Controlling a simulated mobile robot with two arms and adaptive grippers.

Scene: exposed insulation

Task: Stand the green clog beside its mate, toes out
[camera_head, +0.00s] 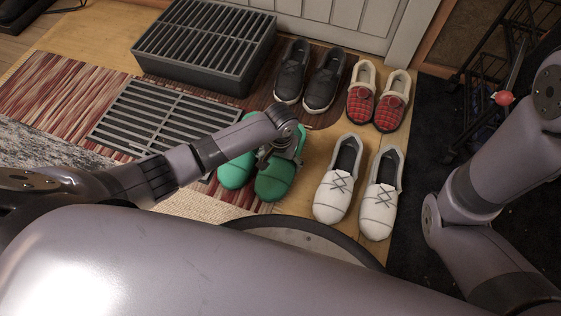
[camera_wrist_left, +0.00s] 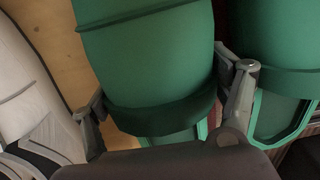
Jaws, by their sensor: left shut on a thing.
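My left gripper (camera_head: 281,150) is shut on the green clog (camera_head: 273,183), with a finger on each side of it near the heel end. The held clog fills the middle of the left wrist view (camera_wrist_left: 150,60). Its mate, another green clog (camera_head: 236,172), is close by on the left, partly hidden by my arm; it also shows at the right of the left wrist view (camera_wrist_left: 285,40). Both clogs' toes point toward me, away from the door. The held clog looks upright; I cannot tell whether it touches the floor. My right gripper is not in view.
White shoes (camera_head: 335,190) stand right of the clogs. Black shoes (camera_head: 322,82) and red plaid slippers (camera_head: 361,98) stand behind, near the door (camera_head: 335,25). A grey slatted box (camera_head: 210,84) and a flat grate (camera_head: 160,113) are at left, a black rack (camera_head: 485,75) at right.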

